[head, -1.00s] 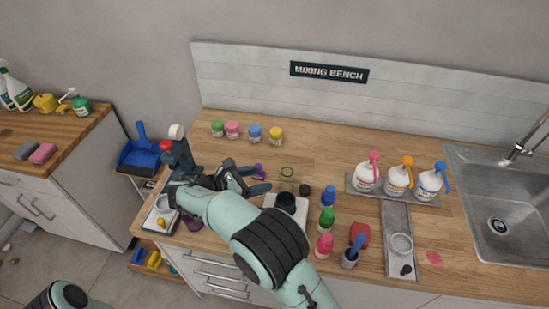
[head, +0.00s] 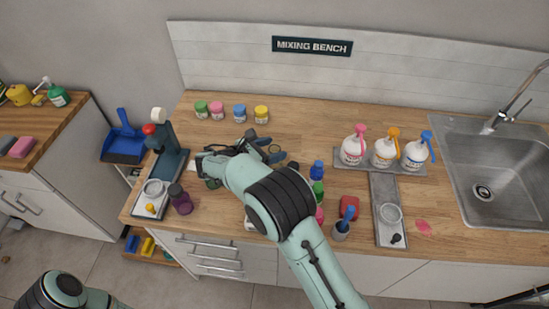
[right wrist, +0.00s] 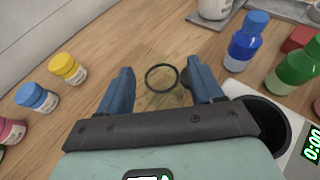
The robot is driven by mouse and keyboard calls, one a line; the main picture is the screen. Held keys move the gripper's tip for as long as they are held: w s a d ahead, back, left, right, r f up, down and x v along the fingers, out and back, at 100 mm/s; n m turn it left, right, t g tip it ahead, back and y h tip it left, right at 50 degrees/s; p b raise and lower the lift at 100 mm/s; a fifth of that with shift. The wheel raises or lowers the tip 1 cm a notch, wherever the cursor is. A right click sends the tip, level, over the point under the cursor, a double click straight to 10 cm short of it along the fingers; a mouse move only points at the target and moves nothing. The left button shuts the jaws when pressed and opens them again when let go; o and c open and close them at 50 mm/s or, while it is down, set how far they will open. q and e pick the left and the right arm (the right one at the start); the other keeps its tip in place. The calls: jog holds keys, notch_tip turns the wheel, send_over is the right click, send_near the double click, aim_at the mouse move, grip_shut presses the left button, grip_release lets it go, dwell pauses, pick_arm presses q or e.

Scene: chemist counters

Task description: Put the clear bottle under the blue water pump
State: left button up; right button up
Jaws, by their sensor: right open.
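The clear bottle (right wrist: 165,98) stands on the wooden bench, its round dark rim showing between my right gripper's fingers in the right wrist view. In the head view my right gripper (head: 268,150) mostly hides it. The right gripper is open, with one blue finger on each side of the bottle; I cannot tell whether either touches it. The blue water pump (head: 417,151) is a white bottle with a blue pump head. It is the rightmost of three pump bottles on a grey tray. My left gripper is out of view.
Blue (head: 317,170) and green bottles stand to the right of the gripper, beside a scale (right wrist: 306,145) with a dark cup. Capped jars (head: 240,113) line the back. A grey strip (head: 383,188) runs forward from the pump tray. The sink (head: 490,185) is at right.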

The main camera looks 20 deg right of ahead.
aim_at(278, 147)
jog(key=x, duration=0.3)
jog(key=shift+d, duration=0.15)
jog(key=c, duration=1.1)
